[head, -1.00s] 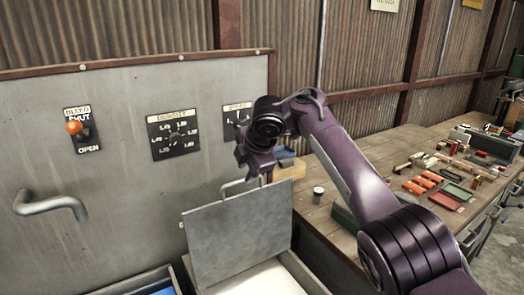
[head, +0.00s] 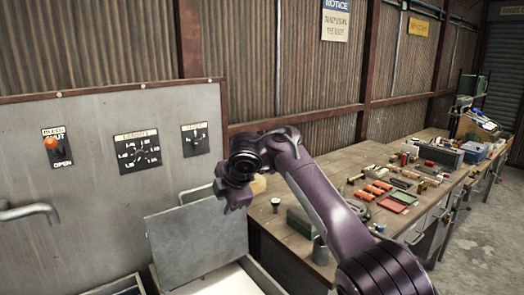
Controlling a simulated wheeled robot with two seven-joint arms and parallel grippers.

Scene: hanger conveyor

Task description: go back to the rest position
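My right arm reaches in from the lower right, and its gripper (head: 229,203) hangs just above the upper right of a grey metal lid (head: 195,238). The gripper points down and away; its fingers are too small and dark to tell whether they are open or shut. The lid stands tilted up over a box with a pale inside (head: 222,284). I cannot tell whether the gripper touches the lid. My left gripper is out of view.
A grey panel carries an orange-knobbed lever (head: 51,143), a density dial (head: 138,151), another dial (head: 195,140) and a bent handle (head: 30,212). A wooden workbench (head: 290,225) at right holds several parts and tools. Concrete floor (head: 490,240) is clear at far right.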

